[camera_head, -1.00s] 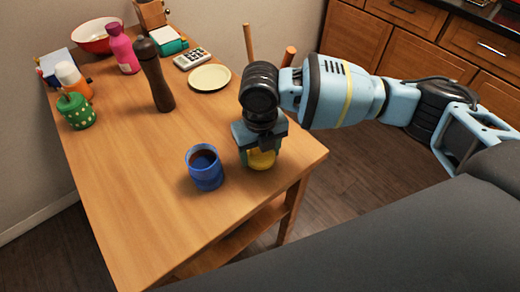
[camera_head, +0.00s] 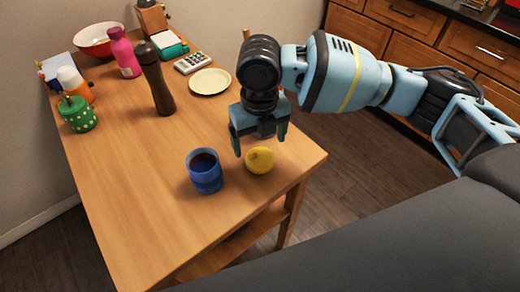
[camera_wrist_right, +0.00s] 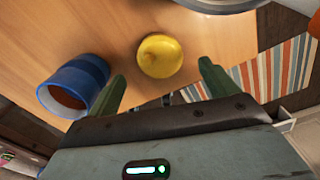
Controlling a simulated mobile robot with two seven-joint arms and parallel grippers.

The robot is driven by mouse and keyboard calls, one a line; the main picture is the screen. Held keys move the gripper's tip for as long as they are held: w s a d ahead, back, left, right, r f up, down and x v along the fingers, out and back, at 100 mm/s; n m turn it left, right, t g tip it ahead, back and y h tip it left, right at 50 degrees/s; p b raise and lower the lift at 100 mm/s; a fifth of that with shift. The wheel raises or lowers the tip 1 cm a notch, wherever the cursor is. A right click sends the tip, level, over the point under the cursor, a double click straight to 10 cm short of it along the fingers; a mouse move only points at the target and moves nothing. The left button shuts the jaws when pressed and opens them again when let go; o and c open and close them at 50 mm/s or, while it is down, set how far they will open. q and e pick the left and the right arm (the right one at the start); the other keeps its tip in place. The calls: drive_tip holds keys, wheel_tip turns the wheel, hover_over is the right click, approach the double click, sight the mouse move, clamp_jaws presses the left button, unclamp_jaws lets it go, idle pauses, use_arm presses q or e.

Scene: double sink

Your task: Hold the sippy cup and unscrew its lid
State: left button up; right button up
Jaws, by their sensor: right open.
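A green dotted cup with a lid (camera_head: 77,113) stands upright at the table's left edge. An orange bottle with a white top (camera_head: 76,84) stands just behind it; I cannot tell for sure which of the two is the sippy cup. My right gripper (camera_head: 259,145) is far to the right of both, over the near right part of the table. It is open and empty, just above a yellow lemon (camera_head: 261,160). In the right wrist view the lemon (camera_wrist_right: 160,56) lies beyond the two spread fingers. My left gripper is not in view.
A blue mug with dark contents (camera_head: 205,172) stands left of the lemon. A brown pepper mill (camera_head: 157,80), a cream plate (camera_head: 210,81), a calculator (camera_head: 193,62), a pink bottle (camera_head: 123,52) and a red bowl (camera_head: 97,39) stand farther back. The front left of the table is clear.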

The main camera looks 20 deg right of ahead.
sight(259, 157)
wheel_tip(259, 157, up, 6)
idle(0.6)
